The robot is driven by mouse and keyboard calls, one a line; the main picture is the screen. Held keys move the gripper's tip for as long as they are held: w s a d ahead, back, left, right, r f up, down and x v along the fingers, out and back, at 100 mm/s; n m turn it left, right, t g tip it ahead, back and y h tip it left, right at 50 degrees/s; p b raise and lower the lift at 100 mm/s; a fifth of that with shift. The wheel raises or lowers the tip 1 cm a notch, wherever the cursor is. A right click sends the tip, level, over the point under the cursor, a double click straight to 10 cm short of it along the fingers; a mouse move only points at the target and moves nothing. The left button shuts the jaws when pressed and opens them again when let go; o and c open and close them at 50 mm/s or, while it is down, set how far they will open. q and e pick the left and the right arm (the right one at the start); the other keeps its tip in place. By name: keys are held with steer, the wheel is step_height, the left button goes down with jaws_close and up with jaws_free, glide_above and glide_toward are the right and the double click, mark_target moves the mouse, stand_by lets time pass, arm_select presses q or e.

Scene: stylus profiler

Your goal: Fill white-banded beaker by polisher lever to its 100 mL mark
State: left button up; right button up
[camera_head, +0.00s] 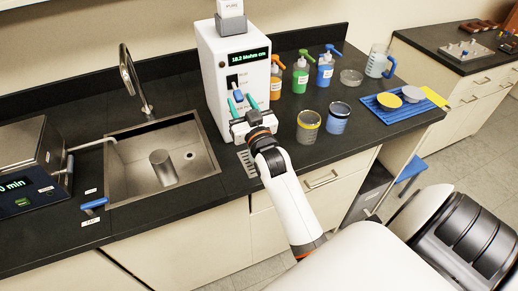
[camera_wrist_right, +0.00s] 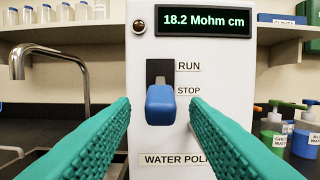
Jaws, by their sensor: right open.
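The white water polisher (camera_head: 212,75) stands at the back of the counter, its display reading 18.2 Mohm cm. Its blue lever (camera_wrist_right: 160,105) sits at the lower end of a dark slot, by the STOP label; it also shows in the head view (camera_head: 238,96). My right gripper (camera_head: 241,104) is open in front of the polisher, its teal fingers on either side of the lever with gaps visible. I cannot make out a white-banded beaker; my gripper and wrist hide much of the area under the polisher's front. My left gripper is not in view.
A yellow-banded beaker (camera_head: 308,127) and a blue-banded one (camera_head: 337,118) stand right of my arm. Several pump bottles (camera_head: 300,76) stand behind them. A sink (camera_head: 130,185) with a metal cylinder (camera_head: 163,168) is at left. A blue mat (camera_head: 380,113) lies at right.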

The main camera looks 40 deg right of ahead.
steer(key=r+p+v, duration=0.1)
steer(key=v, duration=0.5)
steer(key=shift+f, duration=0.45)
steer(key=shift+s+f, duration=0.1)
steer(key=shift+s, duration=0.05)
